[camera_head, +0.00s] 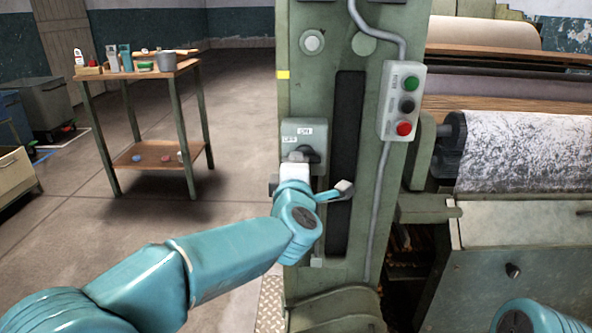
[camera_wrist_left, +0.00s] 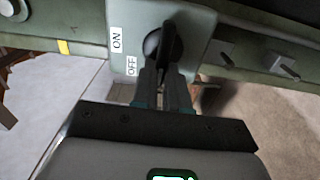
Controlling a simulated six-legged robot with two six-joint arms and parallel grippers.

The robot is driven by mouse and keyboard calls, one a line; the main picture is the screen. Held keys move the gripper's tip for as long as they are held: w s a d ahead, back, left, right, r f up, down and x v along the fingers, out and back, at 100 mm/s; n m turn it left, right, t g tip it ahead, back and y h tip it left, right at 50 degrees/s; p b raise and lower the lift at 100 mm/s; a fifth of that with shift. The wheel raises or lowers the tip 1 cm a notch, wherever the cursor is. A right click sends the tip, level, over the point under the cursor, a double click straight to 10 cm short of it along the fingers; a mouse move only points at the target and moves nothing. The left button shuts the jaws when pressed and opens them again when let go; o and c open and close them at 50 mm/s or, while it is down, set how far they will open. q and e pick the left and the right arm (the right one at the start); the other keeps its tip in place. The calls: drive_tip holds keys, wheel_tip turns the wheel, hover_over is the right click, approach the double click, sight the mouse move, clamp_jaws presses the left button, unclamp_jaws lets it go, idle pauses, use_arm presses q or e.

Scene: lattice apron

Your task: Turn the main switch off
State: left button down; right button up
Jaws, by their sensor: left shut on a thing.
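The main switch is a grey-green box (camera_head: 291,128) on the green machine column, with a dark rotary handle (camera_head: 310,154) and ON and OFF labels. In the head view the ON label is at the top and the OFF label at the left. My left gripper (camera_head: 296,166) is at the switch front and partly hides the handle. In the left wrist view the fingers (camera_wrist_left: 167,84) are shut on the black handle (camera_wrist_left: 167,38). The labels show beside it there. I cannot tell exactly which label the handle points at. My right gripper is out of view.
A push-button box (camera_head: 402,101) with green, black and red buttons hangs right of the switch, with a grey conduit (camera_head: 376,190). Machine rollers (camera_head: 520,150) stand at the right. A small wooden table (camera_head: 140,70) with tools stands at the left. Floor between is clear.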

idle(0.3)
use_arm(q)
drive_tip(key=c, duration=1.1)
unclamp_jaws()
drive_tip(key=shift+c, duration=0.2)
drive_tip(key=s+p, duration=0.1)
drive_tip(key=s, duration=1.5)
drive_tip(key=shift+s, duration=0.2)
